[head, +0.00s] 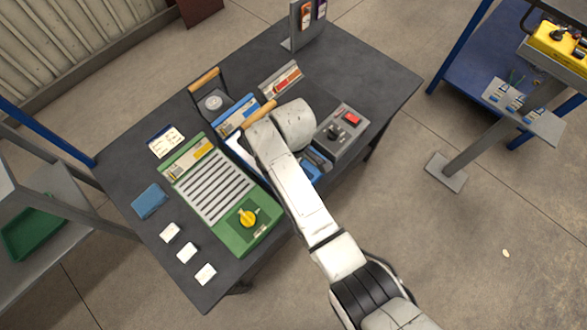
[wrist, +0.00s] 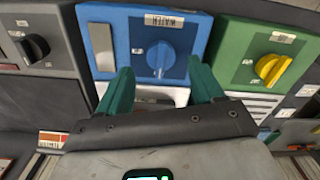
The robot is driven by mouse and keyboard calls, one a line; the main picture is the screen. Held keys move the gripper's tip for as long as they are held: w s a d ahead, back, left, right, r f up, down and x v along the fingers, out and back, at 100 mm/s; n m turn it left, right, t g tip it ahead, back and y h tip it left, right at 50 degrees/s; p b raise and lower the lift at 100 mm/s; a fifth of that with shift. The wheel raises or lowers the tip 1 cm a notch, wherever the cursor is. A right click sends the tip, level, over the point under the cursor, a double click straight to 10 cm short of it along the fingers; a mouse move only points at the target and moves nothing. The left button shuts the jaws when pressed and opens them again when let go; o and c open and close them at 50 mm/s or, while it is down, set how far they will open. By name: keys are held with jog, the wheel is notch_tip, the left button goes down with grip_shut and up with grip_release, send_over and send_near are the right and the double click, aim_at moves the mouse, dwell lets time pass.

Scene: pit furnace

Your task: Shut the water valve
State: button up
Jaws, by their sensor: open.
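The water valve is a round blue knob (wrist: 160,58) with a raised grip, on a blue panel (wrist: 101,22) with a label reading WATER. The knob's grip stands roughly upright in the wrist view. My gripper (wrist: 160,75) is open and empty. Its two teal fingers show to the left and right of the knob, with clear gaps on both sides; I cannot tell how far the tips are from the panel. In the head view the blue panel (head: 237,112) is mostly covered by my arm, and the knob and my fingers are hidden.
A green panel (head: 225,178) with a yellow knob (head: 248,217) stands left of my arm. A grey panel (head: 347,122) with a black knob and red switch stands to the right. White blocks (head: 187,252) and a blue pad (head: 149,201) lie on the dark table (head: 375,80).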

notch_tip(320, 180, up, 6)
dwell(0.4)
jog(key=shift+r, duration=0.1)
jog(key=s+d+f+m, duration=0.2)
jog(key=s+d, duration=0.1)
jog(key=d, duration=0.3)
jog(key=s+d+f+m, duration=0.2)
jog(key=s+d, duration=0.1)
jog(key=d, duration=0.3)
jog(key=s+d+r+m+t+b, duration=0.1)
jog(key=s+d+r+m, duration=0.1)
jog(key=s+d+m, duration=0.8)
jog(key=s+d, duration=0.8)
jog(key=s, duration=0.2)
jog(key=shift+s+d+b, duration=0.25)
jog(key=shift+s+b, duration=0.1)
jog(key=shift+b, duration=0.05)
